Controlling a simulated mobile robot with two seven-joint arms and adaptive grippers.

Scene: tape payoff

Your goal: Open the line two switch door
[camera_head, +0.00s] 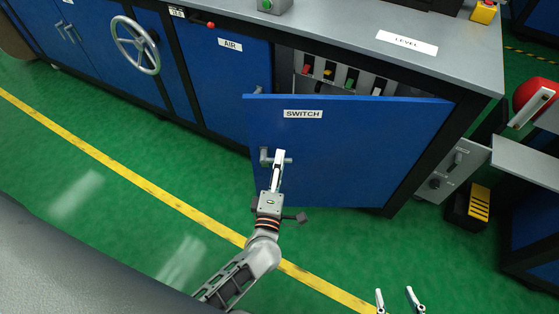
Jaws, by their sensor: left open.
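The blue door labelled SWITCH (350,140) stands partly open. Its left edge is swung out from the cabinet, and its right side meets the cabinet frame. The grey door handle (265,158) is near the door's left edge. My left gripper (278,158) is at the handle, its fingers partly overlapping it; it is open, and contact with the handle is unclear. Above the door's top edge, part of the compartment shows, with red, yellow, green and white switches (328,74). My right gripper (396,296) is at the bottom edge, fingers apart and empty, away from the door.
The grey worktop (330,22) carries a LEVEL label (407,42). To the left are the AIR door (225,75) and a handwheel (136,45). A grey panel (450,170) and a yellow-black pedal (478,203) stand at the right. Green floor before the door is clear.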

